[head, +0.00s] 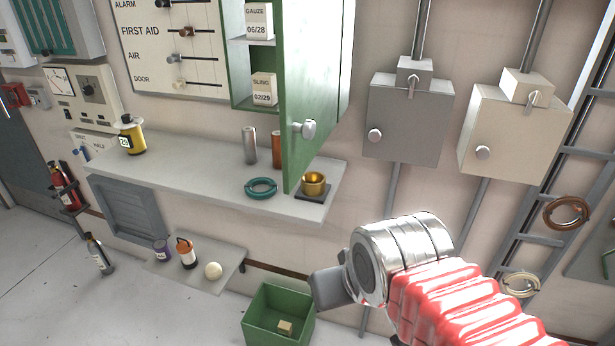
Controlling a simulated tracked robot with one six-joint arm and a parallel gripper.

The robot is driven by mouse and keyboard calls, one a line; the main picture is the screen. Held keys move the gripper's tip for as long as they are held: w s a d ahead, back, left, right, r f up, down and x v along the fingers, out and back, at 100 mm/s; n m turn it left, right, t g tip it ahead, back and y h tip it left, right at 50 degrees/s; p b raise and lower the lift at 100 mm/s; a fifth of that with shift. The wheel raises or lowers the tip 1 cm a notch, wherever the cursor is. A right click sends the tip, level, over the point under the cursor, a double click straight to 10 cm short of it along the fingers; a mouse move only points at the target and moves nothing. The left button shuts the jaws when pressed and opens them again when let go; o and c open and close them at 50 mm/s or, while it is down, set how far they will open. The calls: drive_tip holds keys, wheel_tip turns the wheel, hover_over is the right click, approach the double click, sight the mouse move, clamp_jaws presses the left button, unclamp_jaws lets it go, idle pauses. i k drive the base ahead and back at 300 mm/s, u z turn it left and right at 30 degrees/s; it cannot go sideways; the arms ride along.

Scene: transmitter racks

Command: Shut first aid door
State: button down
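The green first aid door (308,75) stands open, swung out from the wall cabinet (240,80) above the shelf. A pale knob (305,129) sits on the door's face. Inside the cabinet are a gauze box (258,22) and a sling box (264,90). My gripper (328,288) is low in the picture, below the door and apart from it. Only a dark finger part shows beyond the silver wrist, so I cannot tell its opening.
The grey shelf (215,170) holds a brass cup (313,183), teal ring (261,188), two cylinders and a yellow canister (131,135). A green bin (279,315) stands below. Grey (408,120) and cream (512,130) boxes and a ladder are right.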

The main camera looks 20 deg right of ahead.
sight(309, 33)
drive_tip(key=u, duration=0.45)
drive_tip(key=k, duration=1.15)
drive_tip(key=u, duration=0.7)
drive_tip(key=i, duration=1.3)
drive_tip(key=z, duration=0.55)
